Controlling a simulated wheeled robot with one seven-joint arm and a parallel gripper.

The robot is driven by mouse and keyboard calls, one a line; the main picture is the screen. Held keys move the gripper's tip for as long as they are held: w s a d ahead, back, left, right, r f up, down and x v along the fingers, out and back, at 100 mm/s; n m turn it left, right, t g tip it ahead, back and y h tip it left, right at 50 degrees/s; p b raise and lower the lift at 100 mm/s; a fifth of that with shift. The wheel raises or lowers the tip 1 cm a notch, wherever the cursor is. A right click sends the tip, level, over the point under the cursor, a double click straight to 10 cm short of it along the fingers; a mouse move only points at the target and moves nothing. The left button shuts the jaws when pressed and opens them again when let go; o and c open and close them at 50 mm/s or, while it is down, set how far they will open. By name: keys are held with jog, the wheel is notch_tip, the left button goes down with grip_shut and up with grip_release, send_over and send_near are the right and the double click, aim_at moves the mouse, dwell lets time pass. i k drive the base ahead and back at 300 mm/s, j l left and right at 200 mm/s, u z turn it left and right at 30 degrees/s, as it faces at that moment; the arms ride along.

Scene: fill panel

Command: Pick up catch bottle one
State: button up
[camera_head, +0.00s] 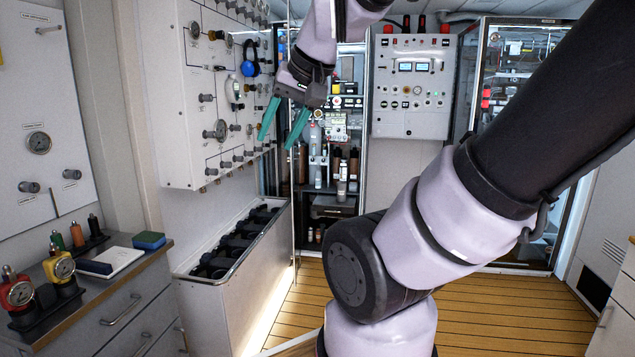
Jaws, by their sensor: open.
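My gripper (277,141), with two teal fingers, hangs at the upper middle. It is open and empty, with its fingers apart and pointing down in front of the wall panel's right edge. No label reads "catch bottle one", so I cannot tell which thing it is. On the left counter stand a red bottle-like fitting with a gauge (18,293) and a yellow one with a gauge (60,268), both in a dark holder.
The white valve panel (222,95) hangs above a white trough (225,275) with dark round holders. Shelves with bottles (335,165) stand behind. The wooden floor (500,320) is clear.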

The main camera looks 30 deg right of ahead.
aim_at(319, 176)
jog(key=i+l+z, duration=0.85)
jog(key=i+z, duration=0.2)
jog(key=i+l+z, duration=0.1)
jog(key=i+z, duration=0.25)
jog(key=i, duration=1.55)
jog(key=i+l+u, duration=0.1)
jog(key=i+u, duration=0.35)
jog(key=i+l+u, duration=0.4)
jog(key=i, duration=0.25)
jog(key=i+l+u, duration=0.65)
jog(key=i+l, duration=0.35)
jog(key=i, duration=0.1)
